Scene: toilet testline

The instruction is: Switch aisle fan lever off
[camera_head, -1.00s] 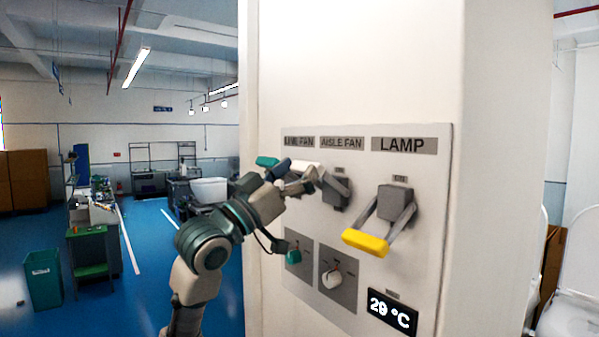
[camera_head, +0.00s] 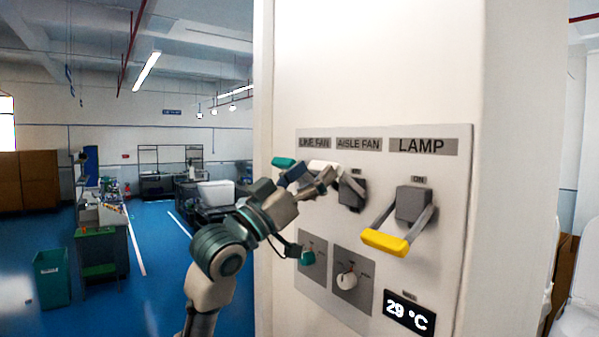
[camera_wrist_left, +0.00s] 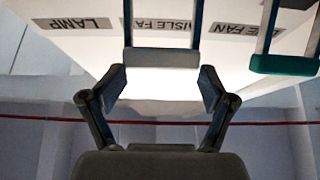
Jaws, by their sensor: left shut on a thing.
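The wall panel (camera_head: 447,235) carries levers under LINE FAN, AISLE FAN and LAMP labels. The aisle fan lever has a white handle (camera_head: 322,166), and its grey base (camera_head: 351,193) is on the panel under the AISLE FAN label (camera_head: 359,144). The lever sticks out from the panel. My left gripper (camera_head: 326,178) is shut on the white handle, which shows between the fingers in the left wrist view (camera_wrist_left: 162,58). The fingers partly hide the lever in the head view. My right gripper is not in view.
The green-handled line fan lever (camera_head: 284,162) is close beside my left gripper. The yellow-handled lamp lever (camera_head: 385,242) hangs down on the right. Two knobs, green (camera_head: 306,258) and white (camera_head: 347,281), and a display (camera_head: 408,313) reading 29 °C are below.

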